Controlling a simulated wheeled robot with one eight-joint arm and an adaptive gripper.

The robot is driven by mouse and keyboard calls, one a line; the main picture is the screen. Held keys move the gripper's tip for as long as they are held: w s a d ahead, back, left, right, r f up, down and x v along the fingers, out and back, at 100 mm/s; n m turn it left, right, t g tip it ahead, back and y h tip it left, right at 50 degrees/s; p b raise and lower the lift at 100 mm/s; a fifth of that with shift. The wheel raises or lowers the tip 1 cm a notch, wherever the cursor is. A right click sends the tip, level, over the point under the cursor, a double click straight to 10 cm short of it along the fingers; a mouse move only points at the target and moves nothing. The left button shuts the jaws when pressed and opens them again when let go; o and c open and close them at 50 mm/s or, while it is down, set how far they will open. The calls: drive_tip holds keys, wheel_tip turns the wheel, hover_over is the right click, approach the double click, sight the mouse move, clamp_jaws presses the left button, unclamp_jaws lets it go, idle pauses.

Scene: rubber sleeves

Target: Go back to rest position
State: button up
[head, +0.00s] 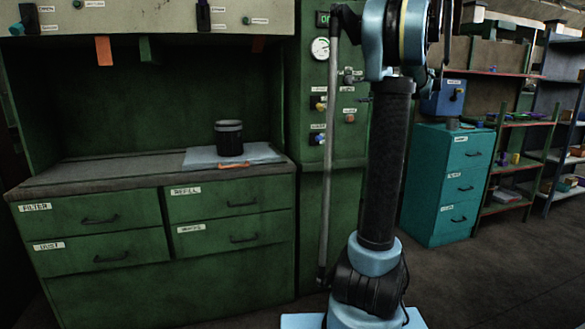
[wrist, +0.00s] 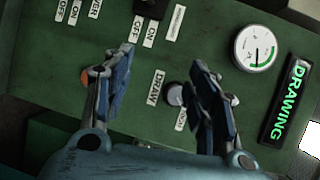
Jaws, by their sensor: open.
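My gripper (wrist: 155,85) shows in the wrist view with its two fingers spread apart and nothing between them. It faces the green control panel (wrist: 150,50), tilted in this view. Behind the right finger is a pale round knob (wrist: 175,95), partly hidden, and an orange button (wrist: 85,78) lies behind the left finger. Whether the fingers touch the panel cannot be told. In the head view my arm stands upright in front of the panel, and the gripper itself is out of the frame at the top.
A dark cup (head: 229,138) stands on a pale cloth (head: 202,157) on the green workbench (head: 100,177). A teal drawer cabinet (head: 432,185) and shelves (head: 520,165) stand at the right. Floor (head: 480,285) is clear at lower right.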

drive_tip(key=s+a+f+n+g+h, duration=0.2)
drive_tip(key=s+a+f+g, duration=0.1)
drive_tip(key=s+a+f, duration=0.7)
drive_tip(key=s+a+f+n+g+h, duration=0.1)
drive_tip(key=s+a+f+n+g, duration=0.25)
drive_tip(key=s+a+f, duration=0.65)
drive_tip(key=s+d+f+n+g+h, duration=0.2)
drive_tip(key=s+d+f+h, duration=0.1)
drive_tip(key=s+f, duration=0.8)
drive_tip(key=s+d+f+n+g+h, duration=0.1)
drive_tip(key=s+d+f+n+h, duration=0.1)
drive_tip(key=s+f, duration=0.9)
drive_tip(key=s+d+h, duration=0.1)
drive_tip(key=s+h, duration=0.1)
drive_tip(key=s, duration=0.3)
drive_tip(key=shift+s+d+g+h, duration=0.15)
drive_tip(key=shift+g+h, duration=0.2)
drive_tip(key=shift+h, duration=0.05)
drive_tip(key=shift+w+f, duration=0.15)
drive_tip(key=shift+w, duration=0.3)
